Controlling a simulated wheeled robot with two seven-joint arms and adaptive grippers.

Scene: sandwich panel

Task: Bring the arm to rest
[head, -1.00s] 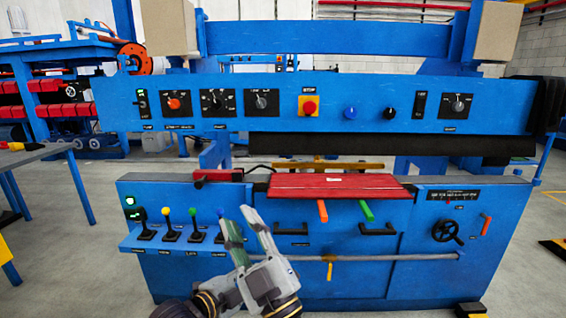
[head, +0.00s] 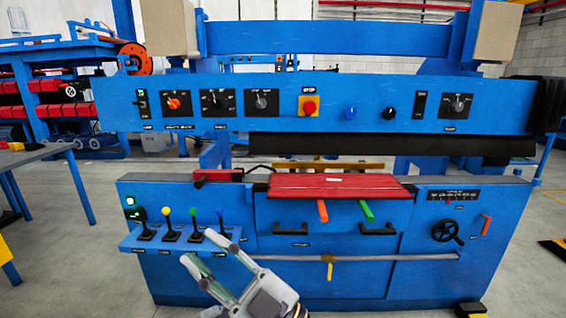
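My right gripper (head: 198,249) is at the bottom, left of centre in the head view. Its two fingers point up and to the left and stand apart, with nothing seen between them. It is in front of the blue machine's lower cabinet (head: 350,275), just below the lever shelf. Several levers stand on that shelf, among them a yellow-topped lever (head: 169,224), a green-topped lever (head: 195,226) and a blue-topped lever (head: 221,222). I cannot tell whether a fingertip touches the shelf. My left gripper is not in view.
The upper panel (head: 330,105) carries knobs, switches and a red stop button (head: 309,106). A red plate (head: 335,186) lies on the cabinet top, with orange and green handles below it. A handwheel (head: 445,231) is at the right. A grey table (head: 30,155) stands at far left.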

